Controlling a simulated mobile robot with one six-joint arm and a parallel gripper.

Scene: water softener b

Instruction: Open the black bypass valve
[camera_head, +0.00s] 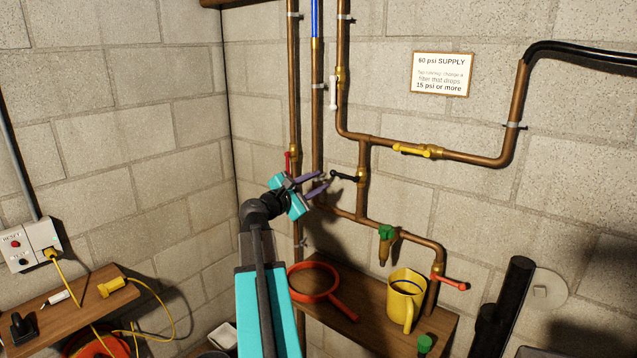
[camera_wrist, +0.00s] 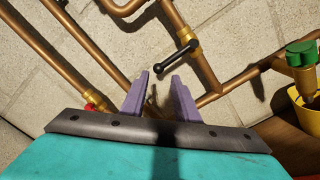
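The black bypass valve handle (camera_head: 345,176) sits on a brass valve body on the short vertical copper pipe in the head view. It points left, across the pipe's line. It also shows in the wrist view (camera_wrist: 174,57), with its rounded tip just beyond the gap between my fingertips. My gripper (camera_head: 324,180) has two purple fingers, spread apart and empty, just left of the handle's tip. In the wrist view my gripper (camera_wrist: 160,75) is open, with nothing between its fingers. I cannot tell whether a finger touches the handle.
A red valve handle (camera_head: 288,161) is close to my gripper on the left pipe. A white handle (camera_head: 333,93) and a yellow handle (camera_head: 411,151) are on other pipes.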

